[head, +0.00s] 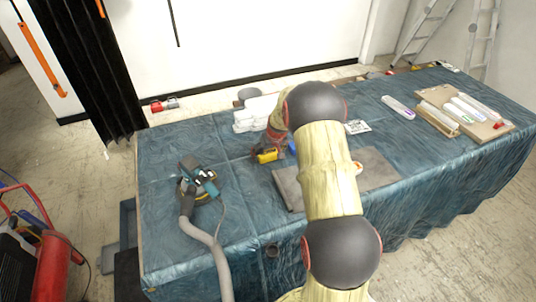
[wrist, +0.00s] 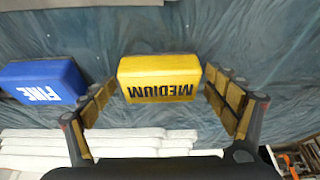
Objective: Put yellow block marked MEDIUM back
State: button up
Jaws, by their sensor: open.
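The yellow block marked MEDIUM (wrist: 158,78) lies on the blue table covering, its lettering upside down in the wrist view. In the head view, the yellow block (head: 267,155) shows just below the end of my arm. My gripper (wrist: 160,88) is open, with one finger on each side of the block. A gap shows between each finger and the block, and nothing is held. In the head view, my arm hides much of the gripper's surroundings.
A blue block marked FINE (wrist: 42,82) lies just left of my gripper. White stacked pieces (head: 256,112) are behind it. A grey board (head: 375,168) lies in front, partly hidden by my arm. A sander with a hose (head: 198,182) sits at left. A tray of tubes (head: 462,112) is at right.

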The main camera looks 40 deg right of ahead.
jog(key=shift+r, duration=0.25)
jog(key=p+v, duration=0.3)
jog(key=v, duration=0.9)
jog(key=s+a+r+n, duration=0.1)
jog(key=s+a+r, duration=0.4)
jog(key=a+r, duration=0.35)
jog(key=s+a+r+n, duration=0.1)
jog(key=s+a+r, duration=0.3)
jog(key=a+r, duration=0.45)
jog(key=s+a+r, duration=0.1)
jog(key=s+a, duration=0.3)
jog(key=s, duration=0.3)
jog(key=s+a+r, duration=0.1)
jog(key=s+a, duration=0.4)
jog(key=s, duration=0.3)
jog(key=s+a+r+n+t+y, duration=0.1)
jog(key=s+a+r, duration=0.1)
jog(key=s+a, duration=0.3)
jog(key=s, duration=0.3)
jog(key=shift+s, duration=0.25)
jog(key=shift+r, duration=0.15)
jog(key=shift+c, duration=0.7)
